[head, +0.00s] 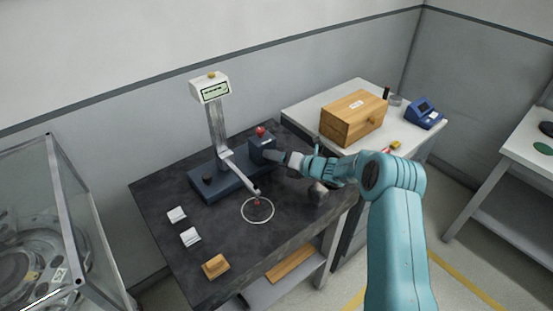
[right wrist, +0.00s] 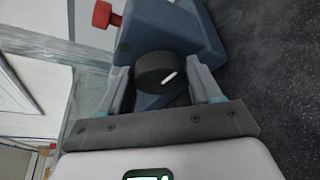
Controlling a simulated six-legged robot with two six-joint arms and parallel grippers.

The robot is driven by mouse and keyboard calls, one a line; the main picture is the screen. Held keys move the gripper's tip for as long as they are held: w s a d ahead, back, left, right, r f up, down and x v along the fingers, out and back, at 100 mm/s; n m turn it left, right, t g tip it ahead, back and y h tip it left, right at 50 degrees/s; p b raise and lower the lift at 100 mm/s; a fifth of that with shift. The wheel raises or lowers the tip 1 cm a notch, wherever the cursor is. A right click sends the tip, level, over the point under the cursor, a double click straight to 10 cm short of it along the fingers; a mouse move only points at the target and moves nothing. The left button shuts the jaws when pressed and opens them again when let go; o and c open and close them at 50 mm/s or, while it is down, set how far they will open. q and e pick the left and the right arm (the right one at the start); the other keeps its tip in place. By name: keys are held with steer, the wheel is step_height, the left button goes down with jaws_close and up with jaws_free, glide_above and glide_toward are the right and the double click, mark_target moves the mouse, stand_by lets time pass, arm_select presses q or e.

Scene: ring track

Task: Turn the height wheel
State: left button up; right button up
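A black round wheel (right wrist: 160,73) with a white mark sits on the face of a blue housing (right wrist: 170,25) in the right wrist view. My right gripper (right wrist: 162,85) is open, with one finger on each side of the wheel. A gap shows between the wheel and each finger. In the head view my right gripper (head: 281,157) is at the blue housing (head: 262,147) at the right end of the instrument's base, and it hides the wheel there. A dark knob (head: 208,179) stands at the base's left end. My left gripper is not in view.
A red button (head: 260,131) tops the housing. A post carries a display (head: 211,89), and an arm reaches over a ringed spot (head: 257,209) on the dark table (head: 165,213). White pieces (head: 190,236) and a tan block (head: 215,266) lie at left. A wooden box (head: 353,117) stands behind.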

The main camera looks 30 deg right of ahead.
steer(key=shift+o, duration=0.8)
steer(key=shift+s+d, duration=0.15)
steer(key=shift+s, duration=0.1)
steer(key=b+v, duration=0.3)
steer(key=v, duration=1.1)
steer(key=shift+s+d, duration=0.15)
steer(key=shift+s, duration=0.1)
steer(key=shift+s+d+r, duration=0.2)
steer(key=shift+s+r, duration=0.05)
steer(key=shift+s, duration=0.3)
